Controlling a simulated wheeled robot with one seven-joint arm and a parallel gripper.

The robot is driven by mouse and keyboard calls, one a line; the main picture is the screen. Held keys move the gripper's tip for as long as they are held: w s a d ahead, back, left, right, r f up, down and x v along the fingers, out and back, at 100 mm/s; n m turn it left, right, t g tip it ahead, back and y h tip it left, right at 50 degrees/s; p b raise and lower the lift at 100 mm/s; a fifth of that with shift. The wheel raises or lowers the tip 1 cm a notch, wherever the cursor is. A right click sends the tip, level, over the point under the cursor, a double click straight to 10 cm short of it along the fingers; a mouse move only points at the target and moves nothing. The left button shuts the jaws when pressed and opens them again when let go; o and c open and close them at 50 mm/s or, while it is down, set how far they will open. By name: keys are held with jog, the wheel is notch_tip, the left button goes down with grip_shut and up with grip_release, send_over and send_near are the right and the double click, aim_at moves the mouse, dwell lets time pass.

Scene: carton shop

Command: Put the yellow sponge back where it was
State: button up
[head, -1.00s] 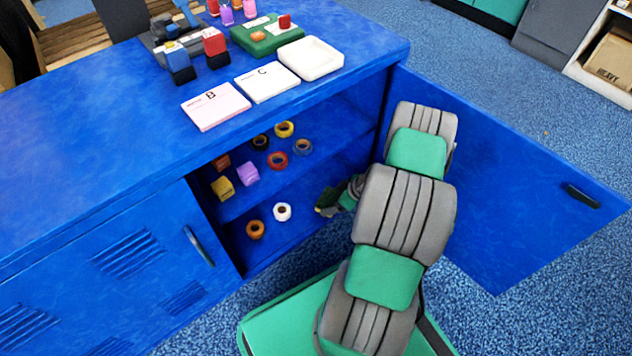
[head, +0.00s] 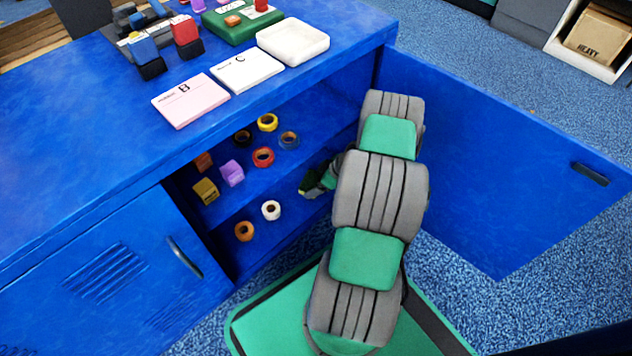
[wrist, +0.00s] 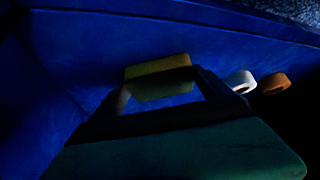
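The yellow sponge (wrist: 158,77) spans the space between the fingertips of my gripper (wrist: 163,88) in the wrist view, and the fingers appear shut on it. In the head view, my gripper (head: 318,180) is at the right side of the open blue cabinet, with a dark olive-yellow piece, seemingly the sponge (head: 309,186), at its tip. It is near the lower shelf's level, right of the white tape roll (head: 271,210). The dark wrist view does not show whether the sponge touches the shelf.
An orange roll (head: 244,231) is beside the white one. The upper shelf holds a yellow block (head: 206,191), a purple block (head: 232,173) and several rolls. The open cabinet door (head: 490,160) stands right of my arm. The lower shelf's right part looks free.

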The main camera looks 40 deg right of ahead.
jog(key=shift+o, duration=1)
jog(key=shift+d+r, duration=0.1)
jog(key=shift+r, duration=0.3)
jog(key=p+v, duration=0.3)
jog(key=v, duration=0.4)
jog(key=shift+s+p, duration=0.2)
jog(key=shift+p, duration=0.15)
